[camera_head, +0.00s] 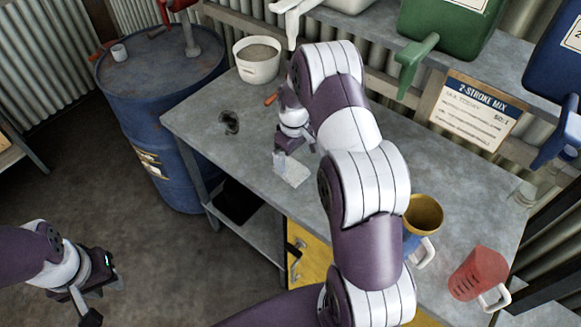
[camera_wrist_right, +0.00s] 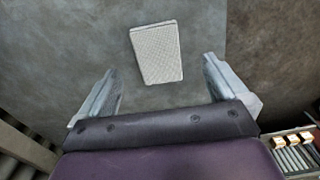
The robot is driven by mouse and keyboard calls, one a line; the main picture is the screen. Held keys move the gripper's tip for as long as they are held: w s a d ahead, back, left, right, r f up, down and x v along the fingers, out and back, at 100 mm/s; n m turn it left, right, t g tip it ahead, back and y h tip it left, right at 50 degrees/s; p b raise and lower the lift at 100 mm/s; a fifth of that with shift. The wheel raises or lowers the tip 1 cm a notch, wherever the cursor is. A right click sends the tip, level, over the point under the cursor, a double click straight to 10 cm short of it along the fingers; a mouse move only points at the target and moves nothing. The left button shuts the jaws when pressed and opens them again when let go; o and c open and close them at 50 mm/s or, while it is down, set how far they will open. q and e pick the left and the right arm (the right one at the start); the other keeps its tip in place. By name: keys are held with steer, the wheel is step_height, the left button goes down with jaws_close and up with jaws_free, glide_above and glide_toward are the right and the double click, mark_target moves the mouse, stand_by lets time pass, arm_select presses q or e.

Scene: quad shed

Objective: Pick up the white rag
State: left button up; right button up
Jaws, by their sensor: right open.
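The white rag (camera_wrist_right: 156,52) lies flat on the grey workbench, a small folded rectangle with a woven texture. In the head view the rag (camera_head: 296,176) shows beside my right gripper (camera_head: 284,160), partly hidden by it. In the right wrist view my right gripper (camera_wrist_right: 160,66) is open, with its fingers apart, one toward each side of the rag. Nothing is between the fingers in its grasp. My left gripper (camera_head: 104,292) hangs at the lower left over the floor, far from the rag; its jaw opening is unclear.
On the workbench (camera_head: 195,122) stand a white bucket (camera_head: 257,68), a yellow funnel (camera_head: 423,214) and a red jug (camera_head: 477,272). A dark round item (camera_head: 229,122) lies left of the rag. A blue drum (camera_head: 160,90) stands left of the bench. Green (camera_head: 450,28) and blue containers overhang the back.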

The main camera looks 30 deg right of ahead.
mark_target(294, 170)
steer(key=f+p, duration=0.1)
steer(key=f, duration=0.1)
steer(key=f+p, duration=0.1)
steer(key=f, duration=0.2)
steer(key=shift+w+d+f, duration=0.2)
steer(key=shift+f, duration=0.4)
steer(key=shift+s, duration=0.1)
steer(key=c, duration=1.1)
